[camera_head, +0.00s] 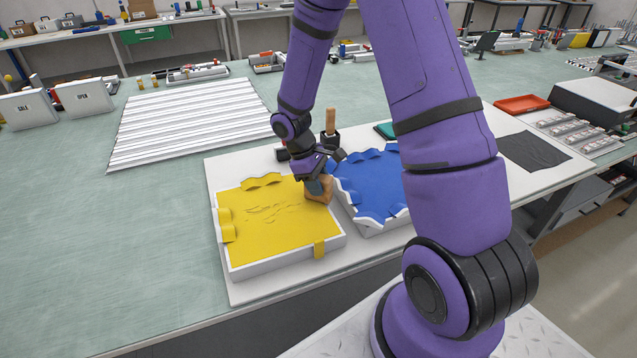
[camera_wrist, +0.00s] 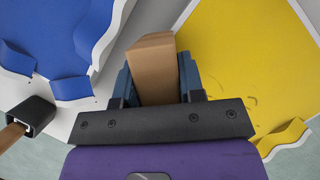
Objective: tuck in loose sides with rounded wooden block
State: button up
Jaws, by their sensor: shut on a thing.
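My gripper (camera_head: 314,186) is shut on the wooden block (camera_head: 318,196). In the wrist view the tan block (camera_wrist: 154,65) sits between the blue-grey fingers of my gripper (camera_wrist: 158,78). The block is at the right edge of the yellow lightbox frame (camera_head: 275,265); I cannot tell if it touches. The yellow sheet (camera_wrist: 235,60) has wrinkles in its middle and loose curled flaps at its back, left and front right edges. The blue sheet (camera_head: 368,182) lies on a second white frame to the right, with several wavy loose flaps. My arm hides part of the blue frame.
A white board (camera_head: 218,190) lies under both frames. A dark holder with a wooden handle (camera_head: 330,122) stands behind them. White strips (camera_head: 185,118) lie at the back left. A red tray (camera_head: 521,104) and dark cloth (camera_head: 535,151) are at the right.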

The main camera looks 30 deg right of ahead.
jog(key=shift+r, duration=3.5)
